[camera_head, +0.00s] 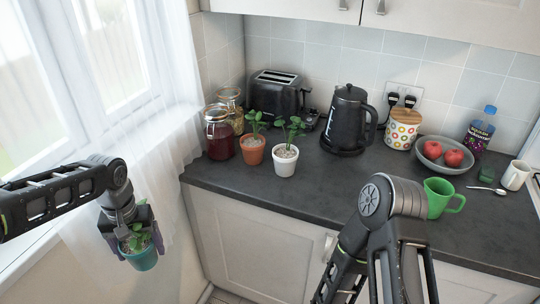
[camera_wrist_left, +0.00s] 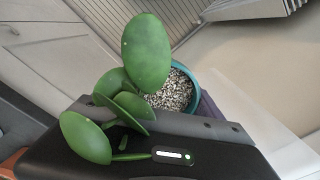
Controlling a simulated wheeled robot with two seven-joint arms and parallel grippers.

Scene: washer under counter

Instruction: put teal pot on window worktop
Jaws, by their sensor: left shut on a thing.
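The teal pot (camera_head: 143,258) holds a green leafy plant and pale gravel. My left gripper (camera_head: 130,246) is shut on the pot and holds it in the air at lower left, in front of the curtain and left of the worktop. In the left wrist view the teal pot (camera_wrist_left: 191,83) shows its rim and gravel, partly covered by round leaves and the dark gripper body. The dark worktop (camera_head: 235,186) runs from beside the window to the right; the pot is apart from it and lower than its surface in the picture. My right gripper is out of view.
A terracotta pot (camera_head: 252,152), a white pot (camera_head: 285,162) and a red jar (camera_head: 219,140) stand at the worktop's window end. Behind are a toaster (camera_head: 277,95) and kettle (camera_head: 347,120). A green mug (camera_head: 440,198) is right. Bare worktop lies in front of the pots.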

